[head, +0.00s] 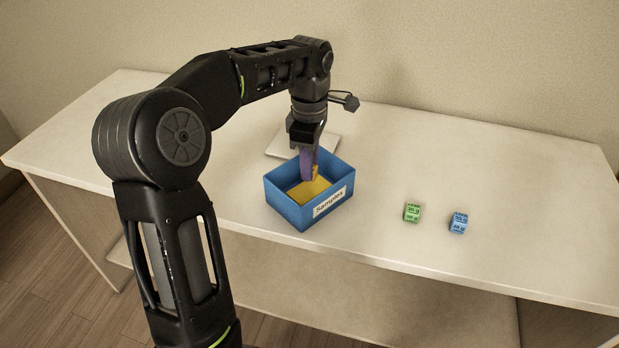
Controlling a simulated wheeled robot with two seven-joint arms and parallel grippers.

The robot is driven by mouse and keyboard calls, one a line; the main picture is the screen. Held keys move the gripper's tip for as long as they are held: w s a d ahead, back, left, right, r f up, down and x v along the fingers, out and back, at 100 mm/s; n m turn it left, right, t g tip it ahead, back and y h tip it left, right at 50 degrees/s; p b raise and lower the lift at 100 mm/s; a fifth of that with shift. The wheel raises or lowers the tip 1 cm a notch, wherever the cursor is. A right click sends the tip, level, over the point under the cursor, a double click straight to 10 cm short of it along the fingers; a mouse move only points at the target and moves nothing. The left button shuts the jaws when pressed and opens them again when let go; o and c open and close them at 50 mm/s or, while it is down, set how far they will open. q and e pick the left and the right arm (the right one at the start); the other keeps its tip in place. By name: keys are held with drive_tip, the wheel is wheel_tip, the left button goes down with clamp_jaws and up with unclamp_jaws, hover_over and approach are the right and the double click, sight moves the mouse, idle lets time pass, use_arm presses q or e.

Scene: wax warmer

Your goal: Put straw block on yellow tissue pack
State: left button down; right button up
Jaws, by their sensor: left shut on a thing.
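The yellow tissue pack (308,192) lies inside the blue box, and its top shows from above. My left gripper (311,176) points down into the box. It is shut on the small straw block (315,171), a yellow-orange piece mostly hidden by the purple-grey fingers. The block is over the tissue pack, low inside the box; I cannot tell whether it touches the pack. My right gripper is not in view.
The blue box (283,206) has a white "Samples" label and upright walls around the pack. A pale flat plate (281,147) lies behind it. A green cube (412,212) and a blue cube (458,223) stand to the right.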

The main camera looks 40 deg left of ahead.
use_arm(q)
wheel_tip(320, 180, down, 3)
drive_tip(key=shift+r, duration=0.1)
drive_tip(key=shift+f, duration=0.4)
drive_tip(key=shift+f, duration=0.15)
drive_tip(key=c, duration=1.1)
unclamp_jaws()
